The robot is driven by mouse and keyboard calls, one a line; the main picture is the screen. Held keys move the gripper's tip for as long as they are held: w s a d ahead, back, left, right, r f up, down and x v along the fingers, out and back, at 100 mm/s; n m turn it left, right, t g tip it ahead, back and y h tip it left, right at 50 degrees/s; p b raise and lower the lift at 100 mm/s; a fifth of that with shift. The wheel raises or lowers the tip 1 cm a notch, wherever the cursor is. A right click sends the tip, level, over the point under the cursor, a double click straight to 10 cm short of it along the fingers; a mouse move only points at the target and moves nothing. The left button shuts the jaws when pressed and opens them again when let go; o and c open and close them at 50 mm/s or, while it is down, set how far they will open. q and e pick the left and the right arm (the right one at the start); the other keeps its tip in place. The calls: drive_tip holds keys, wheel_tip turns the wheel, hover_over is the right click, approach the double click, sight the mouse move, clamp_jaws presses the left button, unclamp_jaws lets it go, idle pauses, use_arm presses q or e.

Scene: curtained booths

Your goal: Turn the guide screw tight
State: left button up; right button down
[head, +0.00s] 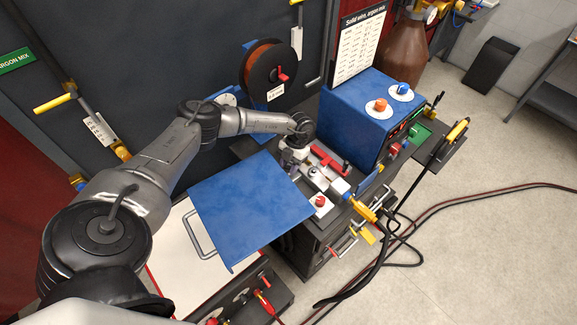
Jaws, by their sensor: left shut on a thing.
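The left arm reaches in from the left to the wire feeder (322,192) on top of the dark cabinet. My left gripper (288,163) points down at the feeder's left end and is shut on a small part there, taken to be the guide screw. The wrist and fingers hide most of that part, so its seating cannot be seen. A red lever (330,160) lies just right of the gripper. A red knob (320,201) on a white plate sits in front. My right gripper is not in view.
An open blue cover panel (250,208) with a handle lies left of the feeder. A blue power source (372,110) stands behind right, and a wire spool (271,74) behind left. A yellow torch connector (362,210) and black cable (390,245) are at right. Floor at right is mostly clear.

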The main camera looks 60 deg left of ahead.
use_arm(q)
drive_tip(key=m+y, duration=0.1)
drive_tip(key=m, duration=0.1)
drive_tip(key=shift+d+m, duration=0.15)
drive_tip(key=shift+m, duration=0.25)
drive_tip(key=m+y, duration=0.1)
drive_tip(key=m, duration=0.3)
drive_tip(key=shift+d+y+b, duration=0.1)
drive_tip(key=shift+y+b, duration=0.2)
drive_tip(key=shift+b, duration=0.05)
drive_tip(key=shift+m+y, duration=0.3)
drive_tip(key=shift+m, duration=0.6)
drive_tip(key=o, duration=0.9)
